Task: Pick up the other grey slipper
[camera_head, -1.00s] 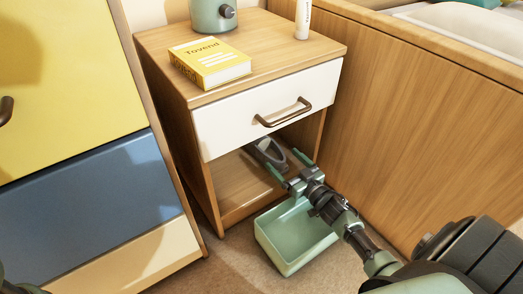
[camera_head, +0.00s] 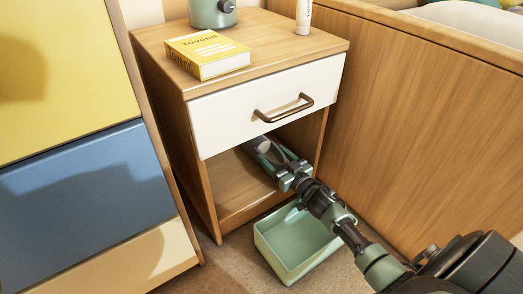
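The grey slipper (camera_head: 265,146) lies in the open lower compartment of the nightstand, under the drawer. My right gripper (camera_head: 276,158) reaches into the compartment from the front right. Its green fingers are apart, one on each side of the slipper's near part. Whether they touch it cannot be told. The gripper hides much of the slipper. My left gripper is out of view. No second slipper shows.
The nightstand (camera_head: 200,150) has a closed white drawer (camera_head: 235,115). A yellow book (camera_head: 207,52) lies on top. An empty green bin (camera_head: 270,238) stands on the floor below my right arm. A wooden bed side (camera_head: 420,130) is close on the right.

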